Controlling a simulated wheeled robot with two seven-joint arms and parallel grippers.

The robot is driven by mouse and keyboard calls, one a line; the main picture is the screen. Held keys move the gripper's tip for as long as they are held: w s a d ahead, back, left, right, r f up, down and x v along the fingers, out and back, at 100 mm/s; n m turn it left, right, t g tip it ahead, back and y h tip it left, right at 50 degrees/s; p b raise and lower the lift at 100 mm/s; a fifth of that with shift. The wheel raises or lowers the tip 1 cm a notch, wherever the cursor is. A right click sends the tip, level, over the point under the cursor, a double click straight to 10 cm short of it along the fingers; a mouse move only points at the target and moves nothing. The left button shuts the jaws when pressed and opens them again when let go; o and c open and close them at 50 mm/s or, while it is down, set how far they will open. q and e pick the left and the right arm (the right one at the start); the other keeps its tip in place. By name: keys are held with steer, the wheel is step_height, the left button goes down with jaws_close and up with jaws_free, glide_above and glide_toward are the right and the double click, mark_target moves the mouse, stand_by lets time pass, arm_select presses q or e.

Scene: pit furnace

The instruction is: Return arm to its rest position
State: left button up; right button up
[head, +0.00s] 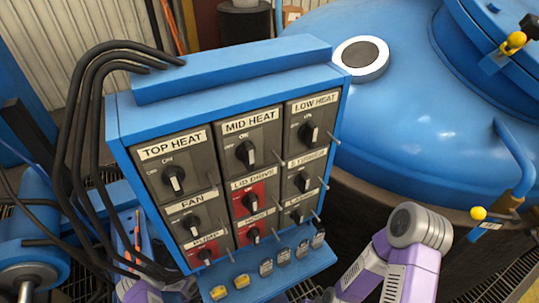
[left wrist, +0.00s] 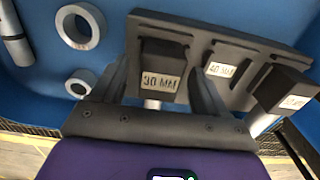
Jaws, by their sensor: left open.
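In the left wrist view my left gripper (left wrist: 160,85) is open, with its two dark fingers on either side of a dark block labelled 30 MM (left wrist: 162,68). I cannot tell whether the fingers touch it. The block sits in a slot of a dark rack plate (left wrist: 215,35). In the head view a purple and grey link of my right arm (head: 400,252) shows at the lower right. My right gripper is in neither view. My left gripper does not show clearly in the head view.
A blue control panel (head: 232,88) with several rotary switches fills the head view's middle, thick black cables (head: 88,100) at its left. A large blue furnace vessel (head: 410,120) stands right. In the wrist view another labelled block (left wrist: 285,92) and grey rings (left wrist: 80,26) are close by.

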arm_select(q)
steer(key=shift+r+p, duration=0.7)
steer(key=shift+r, duration=0.45)
